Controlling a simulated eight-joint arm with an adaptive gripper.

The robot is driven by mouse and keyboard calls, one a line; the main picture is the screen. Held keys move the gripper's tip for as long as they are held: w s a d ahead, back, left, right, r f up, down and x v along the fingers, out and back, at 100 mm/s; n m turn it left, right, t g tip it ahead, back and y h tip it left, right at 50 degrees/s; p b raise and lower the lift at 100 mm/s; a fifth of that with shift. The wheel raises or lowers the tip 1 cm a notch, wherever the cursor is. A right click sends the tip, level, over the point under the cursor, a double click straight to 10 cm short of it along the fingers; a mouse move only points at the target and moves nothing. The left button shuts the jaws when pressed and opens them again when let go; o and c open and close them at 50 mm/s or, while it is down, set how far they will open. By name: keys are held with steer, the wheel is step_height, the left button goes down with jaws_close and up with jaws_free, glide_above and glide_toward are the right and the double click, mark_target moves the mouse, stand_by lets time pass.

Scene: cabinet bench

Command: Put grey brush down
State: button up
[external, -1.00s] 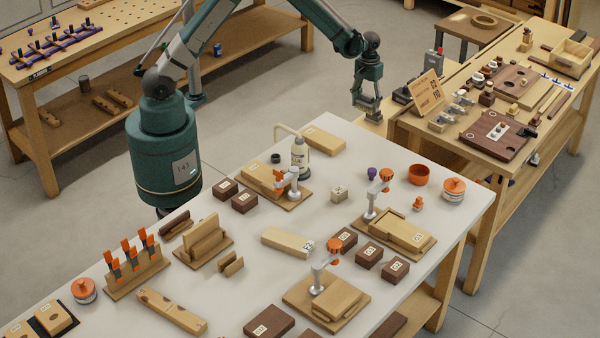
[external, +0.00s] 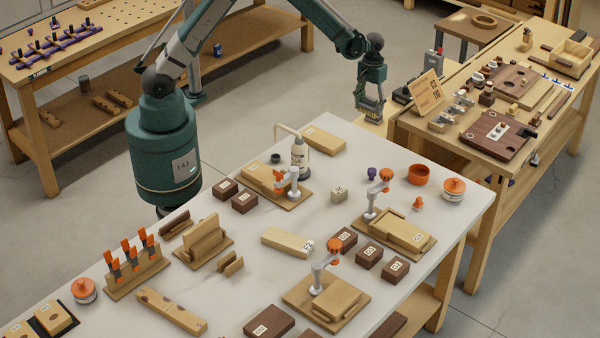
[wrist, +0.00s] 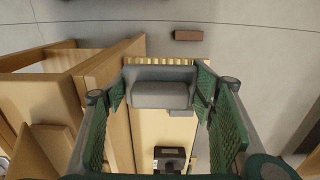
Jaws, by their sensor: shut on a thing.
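My gripper (external: 370,108) hangs at the left end of the right-hand bench, in front of the tilted sign. In the wrist view my gripper (wrist: 160,95) has its green finger pads either side of the grey brush (wrist: 160,90) and is shut on it. The brush has a grey block body and a row of tan bristles along its far edge. Below it in the wrist view is a pale wooden surface (wrist: 148,135). I cannot tell whether the brush touches that surface. In the external view the brush is too small to make out clearly.
The right bench (external: 450,150) carries a tilted wooden sign (external: 427,92), boards and small parts. The white-topped table (external: 220,290) in front holds blocks, clamps and jars. In the wrist view, wooden edges rise at left and a dark device (wrist: 170,160) sits near the bottom.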

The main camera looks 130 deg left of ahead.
steer(key=w+d+r+p, duration=0.1)
steer(key=w+d+r, duration=0.35)
steer(key=d, duration=0.25)
steer(key=w+d+r+p, duration=0.1)
steer(key=w+d+r, duration=0.2)
steer(key=w+d, duration=0.35)
step_height(320, 180, up, 6)
steer(key=p, duration=0.3)
glide_above(361, 153)
steer(key=shift+f, duration=0.1)
steer(key=shift+f+b, duration=0.7)
steer(key=shift+f, duration=2.35)
steer(key=shift+f+b, duration=0.3)
steer(key=shift+f, duration=1.55)
steer(key=shift+f, duration=0.15)
